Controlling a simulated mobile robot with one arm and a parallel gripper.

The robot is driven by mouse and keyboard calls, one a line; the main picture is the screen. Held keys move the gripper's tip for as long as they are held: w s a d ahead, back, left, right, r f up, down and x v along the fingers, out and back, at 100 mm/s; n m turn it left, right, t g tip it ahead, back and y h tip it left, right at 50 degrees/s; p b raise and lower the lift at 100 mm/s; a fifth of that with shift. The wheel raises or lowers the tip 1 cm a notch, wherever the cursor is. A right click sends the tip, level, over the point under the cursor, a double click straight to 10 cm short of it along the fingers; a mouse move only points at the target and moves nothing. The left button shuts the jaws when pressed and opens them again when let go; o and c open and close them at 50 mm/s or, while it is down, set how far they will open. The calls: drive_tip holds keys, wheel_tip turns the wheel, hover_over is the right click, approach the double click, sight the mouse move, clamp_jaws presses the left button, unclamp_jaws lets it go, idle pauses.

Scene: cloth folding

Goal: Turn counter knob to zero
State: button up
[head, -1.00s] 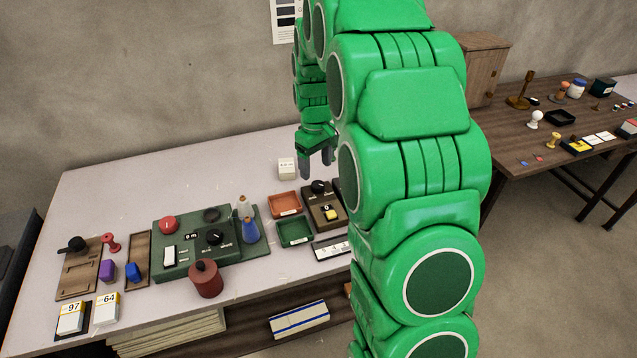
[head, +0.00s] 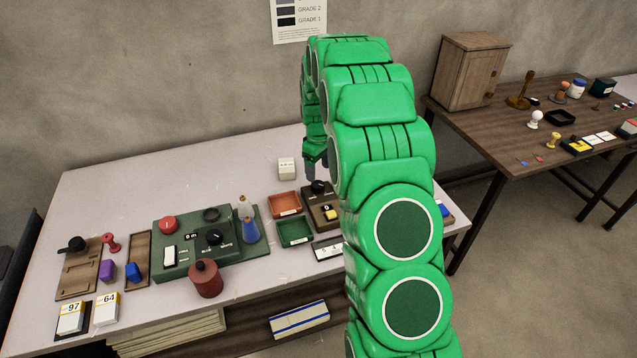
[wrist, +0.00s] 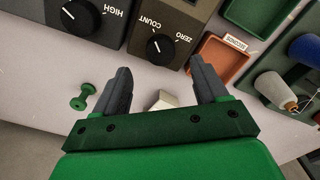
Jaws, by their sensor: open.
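The counter is a brown box (head: 327,217) with a small yellow part and a window that appears to read 0. Its black knob (head: 319,187) sits on top. In the wrist view the knob (wrist: 160,47) has a white pointer line, with COUNT and ZERO printed beside it. The pointer appears nearer COUNT than ZERO. My gripper (wrist: 161,70) is open and empty. Its fingers lie on either side of the knob in that picture, apart from it. In the head view my gripper (head: 312,172) is just behind the knob, partly hidden by my arm.
Orange (head: 283,204) and green (head: 294,233) trays stand left of the counter. A white block (head: 286,169) is behind them. Another box with a HIGH-marked knob (wrist: 73,14) and a green spool (wrist: 82,97) show in the wrist view. The table's back left is clear.

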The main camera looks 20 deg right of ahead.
sight(318, 184)
wheel_tip(318, 184, down, 6)
drive_tip(key=shift+f, duration=0.25)
drive_tip(key=c, duration=1.1)
